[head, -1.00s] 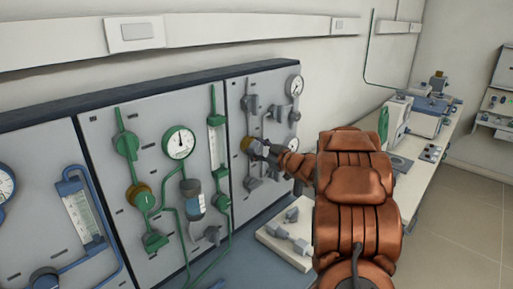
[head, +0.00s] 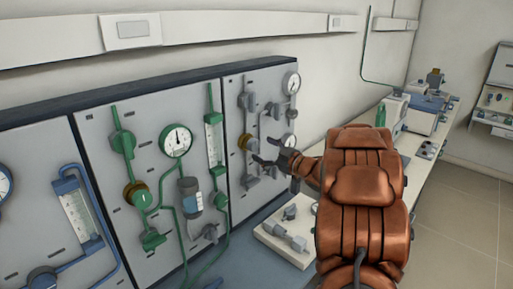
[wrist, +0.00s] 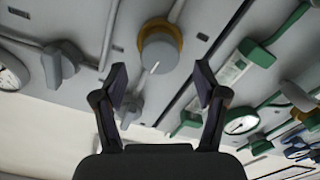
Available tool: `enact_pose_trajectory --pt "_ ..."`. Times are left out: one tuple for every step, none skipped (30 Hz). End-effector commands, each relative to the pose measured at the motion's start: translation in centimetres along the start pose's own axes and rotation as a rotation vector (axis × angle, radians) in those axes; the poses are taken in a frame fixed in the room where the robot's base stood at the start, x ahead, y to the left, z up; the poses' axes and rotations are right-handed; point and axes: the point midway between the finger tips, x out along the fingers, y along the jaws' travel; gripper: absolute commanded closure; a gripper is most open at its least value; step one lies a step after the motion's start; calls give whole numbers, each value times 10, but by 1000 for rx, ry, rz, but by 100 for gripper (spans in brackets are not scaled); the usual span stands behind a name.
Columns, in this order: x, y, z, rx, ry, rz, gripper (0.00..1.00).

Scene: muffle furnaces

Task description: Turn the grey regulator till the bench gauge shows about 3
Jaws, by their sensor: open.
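The grey regulator (wrist: 158,52) is a round grey knob with a brass collar and a white mark, on the grey-piped panel. In the head view its brass collar (head: 245,142) shows left of my gripper (head: 265,151). My gripper is open and empty, its fingers (wrist: 160,82) apart, with the knob between and beyond them, clear of both. Two white dials sit on this panel, an upper gauge (head: 291,82) and a lower gauge (head: 289,140); I cannot tell which is the bench gauge. Their needles are too small to read. A dial (wrist: 9,72) is partly cut off in the wrist view.
A grey lever valve (wrist: 59,62) stands beside the knob. The green-piped panel with its gauge (head: 176,140) is to the left. A white tray (head: 270,236) with grey fittings lies on the bench below. A bench with instruments (head: 425,112) runs back right.

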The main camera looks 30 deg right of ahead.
Motion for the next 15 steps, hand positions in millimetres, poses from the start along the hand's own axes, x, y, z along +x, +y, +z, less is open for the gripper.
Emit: enact_pose_trajectory --pt "-10 1 1 -1 -2 2 28" --pt "-15 1 1 -1 -2 2 28" --pt "-22 1 1 0 -3 3 28" --pt "-27 1 1 1 -4 4 28" --pt "-32 1 1 1 -4 4 28" --pt "-38 1 1 1 -4 4 28" --pt "-42 1 1 1 -2 2 28" --pt "-46 1 1 0 -2 2 28" --pt "-51 0 0 0 -2 2 28" --pt "-54 0 0 0 -2 2 28" --pt "-57 1 0 -1 -2 2 28" --pt "-61 1 1 -1 -2 2 28" --pt "-63 1 1 -1 -3 2 28" --pt "-64 1 0 -2 -2 1 28" --pt "-67 0 0 -1 -2 1 28"
